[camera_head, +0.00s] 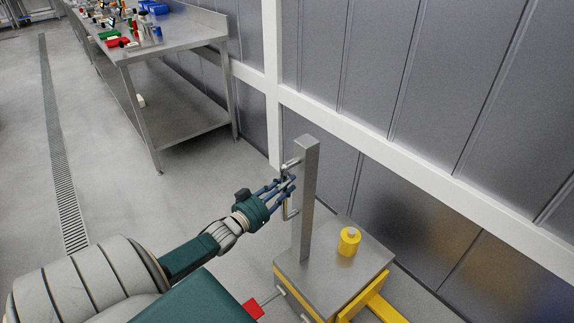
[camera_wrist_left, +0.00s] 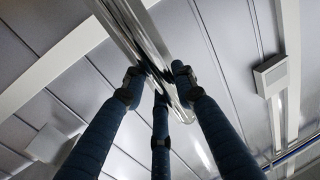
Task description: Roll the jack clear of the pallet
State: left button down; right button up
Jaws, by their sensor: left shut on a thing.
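The jack has an upright grey steel post (camera_head: 306,200), a box body with a flat steel top (camera_head: 325,280), and yellow parts (camera_head: 372,297) low at the right. A thin metal handle (camera_head: 290,213) sits on the left side of its post. My left gripper (camera_head: 289,185) is shut on this handle. In the left wrist view, its blue fingers (camera_wrist_left: 160,85) close around the shiny bar (camera_wrist_left: 135,30). I cannot make out a pallet in either view. My right gripper is not in view.
A yellow cylinder (camera_head: 349,242) stands on the jack's top. A grey panelled wall (camera_head: 430,100) with a white rail runs close behind and right of the jack. A steel workbench (camera_head: 165,38) with coloured items stands at the upper left. Floor (camera_head: 120,180) left of the jack is clear, with a drain grate (camera_head: 62,160).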

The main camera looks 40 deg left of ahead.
pick_arm(q)
jog(key=shift+a, duration=0.15)
jog(key=c, duration=1.4)
grip_release()
jog(key=shift+s, duration=0.1)
jog(key=s, duration=1.2)
jog(key=shift+d, duration=0.3)
jog(key=shift+f, duration=0.1)
